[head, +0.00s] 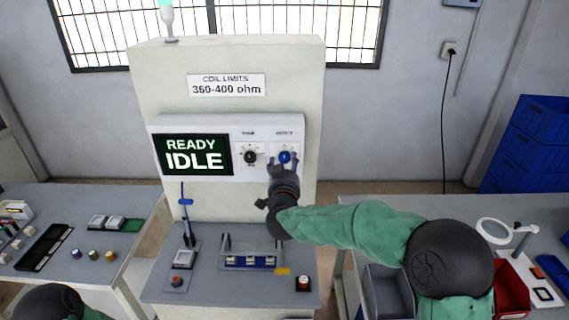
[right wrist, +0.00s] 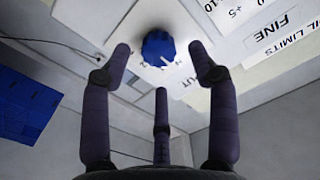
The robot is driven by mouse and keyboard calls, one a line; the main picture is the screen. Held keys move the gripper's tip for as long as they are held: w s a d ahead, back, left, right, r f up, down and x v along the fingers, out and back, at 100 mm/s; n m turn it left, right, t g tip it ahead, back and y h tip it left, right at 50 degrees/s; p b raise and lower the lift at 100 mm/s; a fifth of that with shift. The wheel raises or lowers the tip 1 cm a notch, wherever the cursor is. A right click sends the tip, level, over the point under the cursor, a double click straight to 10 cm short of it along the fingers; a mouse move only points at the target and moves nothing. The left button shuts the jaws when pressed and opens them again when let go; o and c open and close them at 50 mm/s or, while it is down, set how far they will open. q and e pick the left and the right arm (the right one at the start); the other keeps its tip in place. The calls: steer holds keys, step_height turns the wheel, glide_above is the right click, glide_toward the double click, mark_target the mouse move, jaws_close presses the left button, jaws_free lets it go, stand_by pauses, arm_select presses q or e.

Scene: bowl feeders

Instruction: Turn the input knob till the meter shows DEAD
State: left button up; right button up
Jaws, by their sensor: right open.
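The meter (head: 193,155) is a dark screen on the white panel. It reads READY in small letters and IDLE in large ones. To its right are a black knob (head: 250,156) and a blue knob (head: 285,157); I cannot surely read the small labels above them. My right gripper (head: 283,170) is just in front of and below the blue knob. In the right wrist view my right gripper (right wrist: 165,70) is open, and the blue knob (right wrist: 158,47) shows beyond and between its spread fingertips, with no finger visibly closed on it. My left gripper is out of view.
A sign (head: 227,86) above the panel reads COIL LIMITS 360-400 ohm. Below is a grey bench (head: 215,291) with a small fixture (head: 250,261) and a button box (head: 303,284). Side tables with bins and parts stand left and right. My right arm crosses above the right table.

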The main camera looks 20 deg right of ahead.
mark_target(284, 157)
steer(key=shift+x, duration=1.25)
